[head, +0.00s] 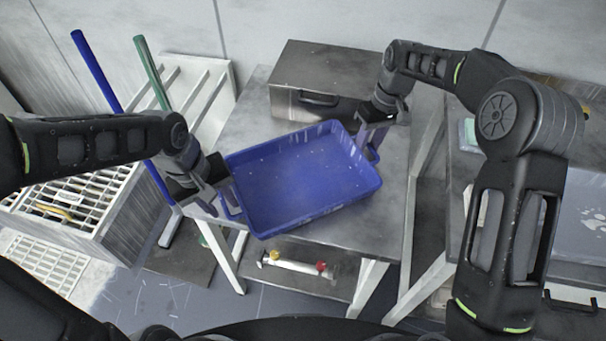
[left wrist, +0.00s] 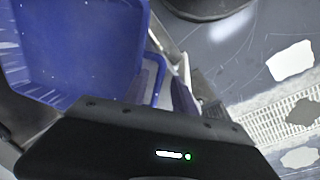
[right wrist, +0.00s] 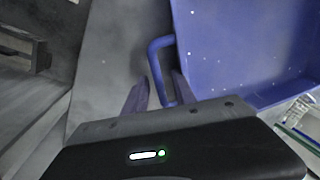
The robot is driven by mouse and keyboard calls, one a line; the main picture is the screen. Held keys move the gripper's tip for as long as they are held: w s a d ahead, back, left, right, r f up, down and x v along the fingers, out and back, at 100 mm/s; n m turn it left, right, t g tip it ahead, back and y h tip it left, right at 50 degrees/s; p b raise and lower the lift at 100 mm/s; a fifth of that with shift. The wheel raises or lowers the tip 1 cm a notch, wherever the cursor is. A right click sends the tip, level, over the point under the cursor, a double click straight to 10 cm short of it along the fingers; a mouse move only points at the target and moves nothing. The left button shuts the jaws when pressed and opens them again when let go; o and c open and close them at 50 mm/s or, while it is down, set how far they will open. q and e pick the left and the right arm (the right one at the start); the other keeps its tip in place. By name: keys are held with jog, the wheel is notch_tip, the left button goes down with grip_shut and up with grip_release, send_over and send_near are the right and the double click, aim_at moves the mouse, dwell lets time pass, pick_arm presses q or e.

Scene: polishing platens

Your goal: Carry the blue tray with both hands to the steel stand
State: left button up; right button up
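The blue tray (head: 305,180) is shallow and looks empty apart from pale specks. It rests on, or just above, a steel-topped table (head: 395,215). My left gripper (head: 218,192) is at its left end, with the fingers on either side of the left handle (left wrist: 160,82). My right gripper (head: 373,137) is at its far right end, with the fingers on either side of the right handle (right wrist: 155,62). Gaps seem to show between fingers and handles, so both grippers look open around them. I cannot tell which surface is the steel stand.
A steel box (head: 310,75) with a dark handle stands behind the tray. A second steel surface (head: 455,190) is at the right, partly hidden by my right arm. A slatted white crate (head: 85,205) and blue and green poles (head: 150,70) stand left. A lower shelf holds a white cylinder (head: 295,264).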

pick_arm(q)
notch_tip(320, 180, up, 10)
jog(key=a, duration=0.1)
jog(key=shift+s+a+f, duration=0.2)
jog(key=shift+s+a, duration=0.15)
jog(key=shift+s, duration=0.05)
pick_arm(e)
notch_tip(320, 180, up, 7)
jog(key=d, duration=0.1)
jog(key=shift+w+d+r, duration=0.15)
jog(key=shift+w+r, duration=0.05)
jog(key=shift+w, duration=0.1)
dwell(0.5)
